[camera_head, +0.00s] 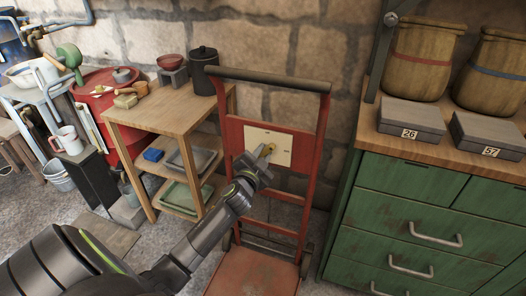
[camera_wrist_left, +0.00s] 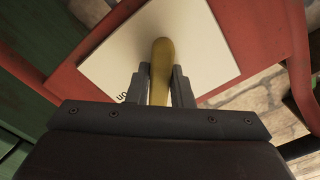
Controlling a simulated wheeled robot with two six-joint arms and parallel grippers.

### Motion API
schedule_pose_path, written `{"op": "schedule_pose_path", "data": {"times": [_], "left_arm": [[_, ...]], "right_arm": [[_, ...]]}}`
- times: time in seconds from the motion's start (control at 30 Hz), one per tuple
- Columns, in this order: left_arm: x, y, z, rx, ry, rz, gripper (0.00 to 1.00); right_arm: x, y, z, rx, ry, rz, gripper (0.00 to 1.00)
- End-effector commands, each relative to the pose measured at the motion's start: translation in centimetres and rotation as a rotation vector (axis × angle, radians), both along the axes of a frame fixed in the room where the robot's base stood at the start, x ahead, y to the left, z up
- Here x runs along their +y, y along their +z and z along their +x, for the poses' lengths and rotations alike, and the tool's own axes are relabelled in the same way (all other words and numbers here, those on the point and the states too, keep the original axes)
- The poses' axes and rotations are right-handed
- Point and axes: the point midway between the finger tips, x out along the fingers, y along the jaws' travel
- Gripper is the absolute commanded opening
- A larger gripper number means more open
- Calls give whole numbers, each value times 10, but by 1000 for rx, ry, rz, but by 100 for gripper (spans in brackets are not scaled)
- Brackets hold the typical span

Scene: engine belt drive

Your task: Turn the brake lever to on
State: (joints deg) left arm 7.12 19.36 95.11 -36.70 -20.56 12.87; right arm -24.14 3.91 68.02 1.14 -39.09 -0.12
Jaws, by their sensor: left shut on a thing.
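The brake lever is a brass-coloured handle (camera_wrist_left: 162,58) on a cream plate (camera_head: 291,150) fixed to a red hand truck (camera_head: 235,133). My left gripper (camera_head: 265,160) is at the plate and shut on the lever. In the left wrist view the lever runs between the two dark fingers of the gripper (camera_wrist_left: 160,86). That view also shows the cream plate (camera_wrist_left: 207,48), with lettering that looks like "on" at its lower left edge. My gripper hides part of the lever in the head view. My right gripper is in neither view.
A wooden shelf table (camera_head: 160,118) with pots stands left of the hand truck. A green drawer cabinet (camera_head: 385,205) with sacks and numbered boxes stands close on the right. The stone wall (camera_head: 275,45) is behind.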

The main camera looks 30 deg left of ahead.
Motion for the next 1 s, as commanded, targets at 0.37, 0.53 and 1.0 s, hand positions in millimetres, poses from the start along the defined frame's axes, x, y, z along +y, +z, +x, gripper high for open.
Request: {"op": "schedule_pose_path", "data": {"times": [0.37, 0.53, 1.0], "left_arm": [[1, 2, 0, 86, -1, 349, 0], [1, 3, -1, 122, -1, 497, 0], [1, 3, -1, 189, -1, 777, 0]], "right_arm": [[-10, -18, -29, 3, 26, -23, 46], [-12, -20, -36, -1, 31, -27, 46], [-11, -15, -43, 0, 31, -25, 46]]}}
